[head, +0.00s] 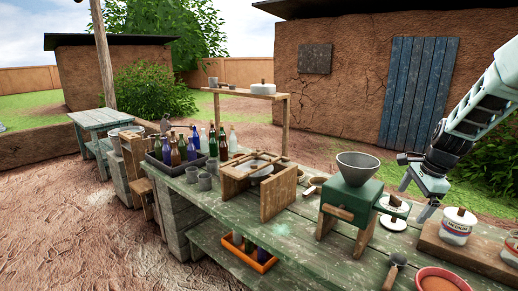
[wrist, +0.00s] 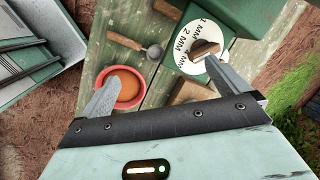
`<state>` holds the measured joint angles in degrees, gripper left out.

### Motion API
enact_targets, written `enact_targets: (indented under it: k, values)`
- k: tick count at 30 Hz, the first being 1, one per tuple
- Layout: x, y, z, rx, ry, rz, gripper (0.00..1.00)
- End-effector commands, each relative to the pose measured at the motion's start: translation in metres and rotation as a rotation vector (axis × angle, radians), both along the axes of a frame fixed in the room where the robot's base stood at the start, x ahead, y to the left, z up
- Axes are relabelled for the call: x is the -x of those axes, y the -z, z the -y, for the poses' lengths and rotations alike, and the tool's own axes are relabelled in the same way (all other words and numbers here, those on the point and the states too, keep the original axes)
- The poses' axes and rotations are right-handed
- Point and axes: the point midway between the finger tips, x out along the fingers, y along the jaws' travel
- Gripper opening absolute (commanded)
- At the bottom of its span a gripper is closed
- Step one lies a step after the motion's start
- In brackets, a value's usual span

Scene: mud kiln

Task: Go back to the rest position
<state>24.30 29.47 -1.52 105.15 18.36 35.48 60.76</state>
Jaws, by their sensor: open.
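My gripper (head: 414,198) is at the right of the head view, raised above the green workbench (head: 290,222). Its fingers are spread and nothing is between them. It hangs right of the green grinder (head: 350,199) with its grey funnel, and above a white disc (head: 393,223). In the wrist view my gripper (wrist: 163,72) is also open. Its left finger overlaps the red bowl (wrist: 133,88) with orange contents. Its right finger overlaps the white disc (wrist: 184,55) marked in MM, which has a wooden handle.
A labelled jar (head: 456,228) stands on a wooden board at the right, close to my gripper. A spoon (head: 397,260) lies nearby. A wooden frame (head: 278,195), grey cups and a bottle crate (head: 160,168) fill the bench's left. An orange tray (head: 262,265) is on the lower shelf.

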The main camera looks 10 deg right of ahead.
Motion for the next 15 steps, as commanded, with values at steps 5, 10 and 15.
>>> enact_targets:
  k: [5, 10, 15]
  values:
    - [0.058, -0.017, -0.097, 0.187, -0.630, 0.010, 1.00]
    - [0.114, -0.020, -0.150, 0.318, -1.109, 0.022, 1.00]
    - [0.163, -0.019, -0.183, 0.416, -1.489, 0.039, 1.00]
